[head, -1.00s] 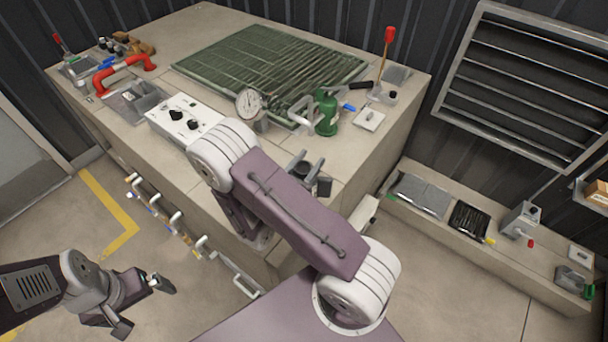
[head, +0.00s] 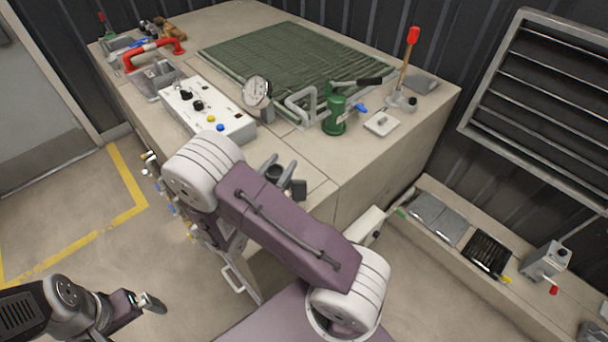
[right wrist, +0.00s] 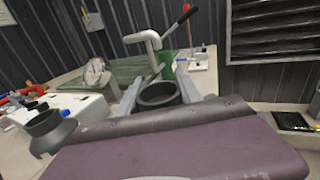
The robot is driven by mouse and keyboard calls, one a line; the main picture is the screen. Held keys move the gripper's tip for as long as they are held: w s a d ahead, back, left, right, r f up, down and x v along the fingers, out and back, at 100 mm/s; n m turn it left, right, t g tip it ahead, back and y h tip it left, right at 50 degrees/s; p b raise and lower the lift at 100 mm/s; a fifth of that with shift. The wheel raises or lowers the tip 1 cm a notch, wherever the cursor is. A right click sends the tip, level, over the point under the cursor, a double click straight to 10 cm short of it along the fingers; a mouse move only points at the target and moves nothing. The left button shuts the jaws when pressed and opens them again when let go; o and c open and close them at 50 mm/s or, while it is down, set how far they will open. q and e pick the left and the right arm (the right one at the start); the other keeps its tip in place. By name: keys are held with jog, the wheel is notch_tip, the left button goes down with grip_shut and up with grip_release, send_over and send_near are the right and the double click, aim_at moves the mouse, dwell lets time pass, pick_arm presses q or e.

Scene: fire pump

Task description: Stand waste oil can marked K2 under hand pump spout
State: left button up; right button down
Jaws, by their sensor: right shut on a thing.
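The hand pump (head: 335,118) is green, on the counter, with a grey bent spout (head: 298,101) on its left and a black-gripped lever. The spout also shows in the right wrist view (right wrist: 143,37). My right gripper (head: 278,168) is shut on a dark round open-topped can (right wrist: 160,96), held upright between its fingers. The can is in front of the pump, nearer to me, apart from the spout. No K2 mark is readable. A second dark can-like vessel (right wrist: 47,130) shows at left in the right wrist view. My left gripper (head: 148,304) looks open and empty, partly cut off.
A dial gauge (head: 258,92) and a white control box (head: 205,112) stand left of the spout. A green ribbed mat (head: 290,62) lies behind. A red-topped lever (head: 409,60) and a small white plate (head: 381,123) are right of the pump. The counter's front strip is partly hidden by my arm.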

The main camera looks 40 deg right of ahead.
jog(key=shift+a+f, duration=0.1)
jog(key=f+p+x, duration=0.1)
jog(key=p+x, duration=0.1)
jog(key=x, duration=1.6)
jog(key=shift+f, duration=0.25)
jog(key=shift+f, duration=0.2)
jog(key=c, duration=0.8)
grip_release()
